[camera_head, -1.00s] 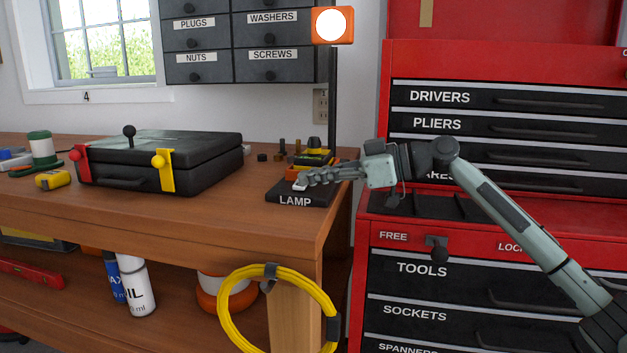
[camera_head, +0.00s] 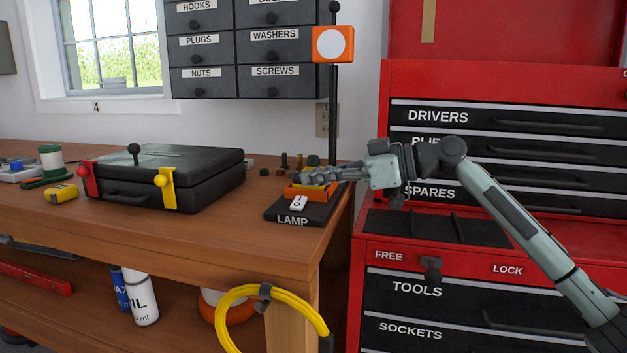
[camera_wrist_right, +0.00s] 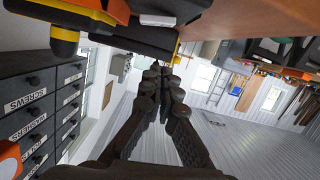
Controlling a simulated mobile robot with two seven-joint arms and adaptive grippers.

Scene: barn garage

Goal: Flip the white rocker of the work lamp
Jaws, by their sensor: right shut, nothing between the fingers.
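The work lamp has a black base (camera_head: 318,213) marked LAMP at the bench's right end, a black pole and an orange head (camera_head: 332,44) with a pale grey, unlit face. Its white rocker (camera_head: 298,203), marked with a dark ring, is uncovered on the base. My right gripper (camera_head: 288,178) is shut and empty, above and behind the rocker in the picture and apart from it. In the right wrist view its closed fingers (camera_wrist_right: 161,78) point away; a white piece on a dark block, seemingly the rocker (camera_wrist_right: 157,20), shows near the top. My left gripper is out of view.
A black case (camera_head: 165,178) lies to the left on the bench (camera_head: 190,228). A red tool chest (camera_head: 480,238) stands on the right, under my forearm. Bench between case and lamp is mostly clear.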

